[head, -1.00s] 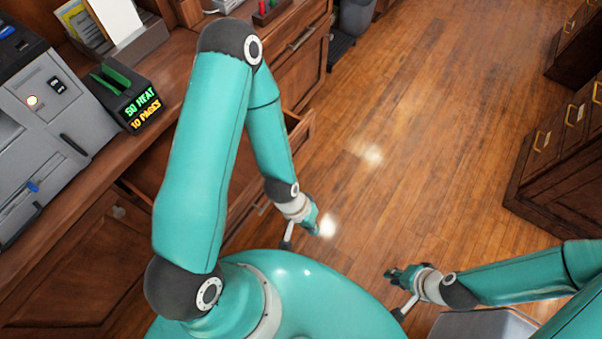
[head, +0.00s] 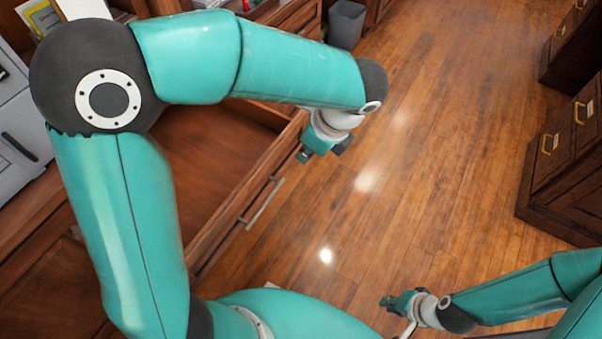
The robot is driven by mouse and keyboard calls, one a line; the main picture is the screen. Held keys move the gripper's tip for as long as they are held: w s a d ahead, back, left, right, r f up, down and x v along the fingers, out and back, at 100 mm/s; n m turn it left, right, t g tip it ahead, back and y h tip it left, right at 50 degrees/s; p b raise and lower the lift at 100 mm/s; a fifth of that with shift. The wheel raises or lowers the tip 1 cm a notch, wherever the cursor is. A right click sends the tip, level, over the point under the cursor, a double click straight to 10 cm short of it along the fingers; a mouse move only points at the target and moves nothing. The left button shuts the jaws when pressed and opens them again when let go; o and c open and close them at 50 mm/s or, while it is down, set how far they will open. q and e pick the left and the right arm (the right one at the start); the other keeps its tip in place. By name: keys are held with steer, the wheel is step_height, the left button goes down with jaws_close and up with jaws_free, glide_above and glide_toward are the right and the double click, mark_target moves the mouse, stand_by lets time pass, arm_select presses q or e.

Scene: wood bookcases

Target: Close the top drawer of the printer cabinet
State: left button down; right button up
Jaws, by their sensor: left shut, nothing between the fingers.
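The top drawer (head: 225,185) of the wooden printer cabinet stands pulled out, with its inside showing empty where I can see it. Its front carries a metal bar handle (head: 262,203). My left arm reaches over the drawer and hides part of it. My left gripper (head: 322,153) is shut and empty, just beyond the outer side of the drawer front, near its far end. I cannot tell whether it touches the front. My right gripper (head: 388,303) is over the floor at the lower right, away from the drawer; its fingers are too small to read.
The grey printer (head: 22,140) sits on the cabinet top at left, partly hidden by my arm. A grey bin (head: 346,24) stands on the floor at the back. Dark drawer cabinets (head: 565,165) stand at right. The wooden floor (head: 440,150) between is clear.

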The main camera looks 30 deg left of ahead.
arm_select(q)
steer(key=b, duration=0.2)
glide_above(276, 160)
steer(key=s+d, duration=0.2)
steer(key=s, duration=0.1)
step_height(276, 160, down, 9)
steer(key=shift+r, duration=0.1)
